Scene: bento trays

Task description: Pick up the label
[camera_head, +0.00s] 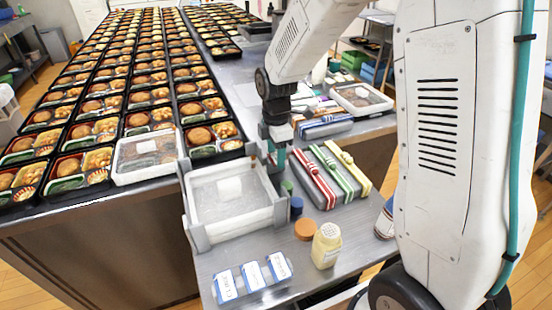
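Several white labels with dark print on blue backings lie in a row at the front edge of the table: a left one (225,286), a middle one (253,276) and a right one (279,265). My gripper (275,160) points down at the back right corner of that tray, well behind the row of labels. Its fingers are small and partly hidden, so I cannot tell whether they are open or hold anything.
Right of the tray are striped wrapped bundles (351,172), blue (296,206) and orange (305,229) round pieces, and a yellow shaker jar (326,247). Rows of filled bento trays (70,164) cover the left table. A lidded bento (145,157) sits at its near edge.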

